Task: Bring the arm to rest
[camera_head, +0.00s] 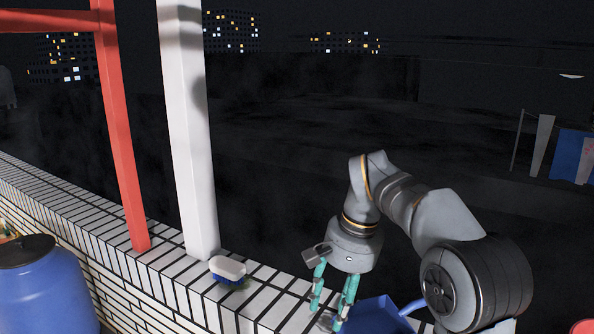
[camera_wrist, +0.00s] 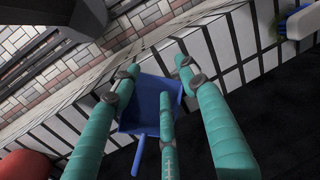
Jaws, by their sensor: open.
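My gripper (camera_head: 333,300) hangs pointing down from my arm, right of the brush, above the tiled ledge. Its teal fingers are spread apart with nothing between them. In the wrist view the fingers of my gripper (camera_wrist: 155,95) are also apart. A blue dustpan (camera_head: 376,314) lies beyond and below the fingers, partly hidden by my arm in the head view. In the wrist view the dustpan (camera_wrist: 142,112) shows behind the fingers, its handle toward the bottom of the picture.
A white-backed brush with blue bristles (camera_head: 228,270) lies on the tiled ledge (camera_head: 165,265). A white post (camera_head: 190,130) and a red post (camera_head: 122,140) rise from the ledge. A blue barrel (camera_head: 45,290) stands at lower left. A red round object (camera_wrist: 28,166) shows in the wrist view.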

